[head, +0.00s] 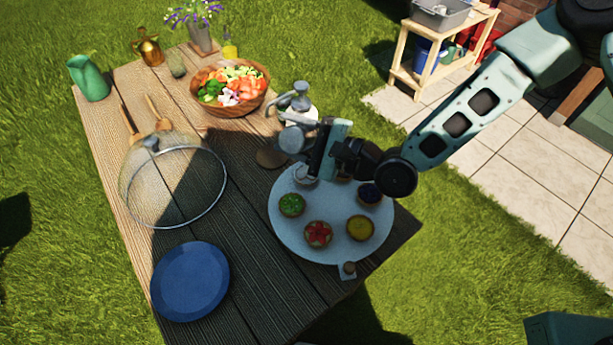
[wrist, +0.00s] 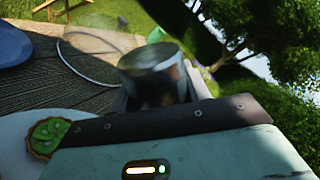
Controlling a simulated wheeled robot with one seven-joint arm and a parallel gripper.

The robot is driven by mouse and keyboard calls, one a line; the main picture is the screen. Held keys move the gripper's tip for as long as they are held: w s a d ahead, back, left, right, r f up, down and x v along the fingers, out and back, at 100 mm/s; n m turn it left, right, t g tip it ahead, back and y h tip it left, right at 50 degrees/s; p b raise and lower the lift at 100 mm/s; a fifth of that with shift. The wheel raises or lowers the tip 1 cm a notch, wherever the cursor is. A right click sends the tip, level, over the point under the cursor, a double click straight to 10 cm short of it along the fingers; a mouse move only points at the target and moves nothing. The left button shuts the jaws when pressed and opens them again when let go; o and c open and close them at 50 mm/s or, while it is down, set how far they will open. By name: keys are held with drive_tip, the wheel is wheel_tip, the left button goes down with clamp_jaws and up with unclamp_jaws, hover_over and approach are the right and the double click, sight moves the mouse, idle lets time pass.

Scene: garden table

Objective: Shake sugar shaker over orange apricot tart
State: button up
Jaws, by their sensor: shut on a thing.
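My gripper (head: 312,148) is shut on a metal sugar shaker (head: 291,139) above the far left edge of a round pale board (head: 334,252). In the wrist view the shaker (wrist: 156,76) is a grey cylinder, its end facing the camera. No sugar shows falling. The board bears a green tart (head: 291,205), a red tart (head: 318,234), a yellow tart (head: 360,228) and a dark blue tart (head: 369,194). Another tart shows pale below the gripper. I cannot clearly make out the orange apricot tart; my gripper hides part of the board's far side.
A silver pump-like vessel (head: 298,101) stands just behind the shaker. A salad bowl (head: 254,108), a mesh dome (head: 150,190) and a blue plate (head: 190,281) are on the wooden table. Bare planks lie between plate and board.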

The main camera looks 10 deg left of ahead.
drive_tip(key=n, duration=0.2)
drive_tip(key=n+b, duration=0.1)
drive_tip(key=n, duration=0.1)
drive_tip(key=n+b, duration=0.1)
drive_tip(key=n, duration=0.1)
drive_tip(key=shift+r, duration=0.4)
drive_tip(key=n+b, duration=0.1)
drive_tip(key=n, duration=0.1)
drive_tip(key=n+b, duration=0.2)
drive_tip(key=r+n+b, duration=0.1)
drive_tip(key=n, duration=0.2)
drive_tip(key=n+b, duration=0.1)
drive_tip(key=n, duration=0.1)
drive_tip(key=n+b, duration=0.1)
drive_tip(key=b, duration=0.1)
drive_tip(key=shift+r+n, duration=0.2)
drive_tip(key=shift+n, duration=0.2)
drive_tip(key=n+b, duration=0.4)
drive_tip(key=shift+r+n, duration=0.35)
drive_tip(key=shift+n, duration=0.05)
drive_tip(key=n+b, duration=0.2)
drive_tip(key=shift+r+n+b, duration=0.3)
drive_tip(key=shift+n, duration=0.1)
drive_tip(key=shift+r+n, duration=0.3)
drive_tip(key=shift+n, duration=0.1)
drive_tip(key=shift+r, duration=0.1)
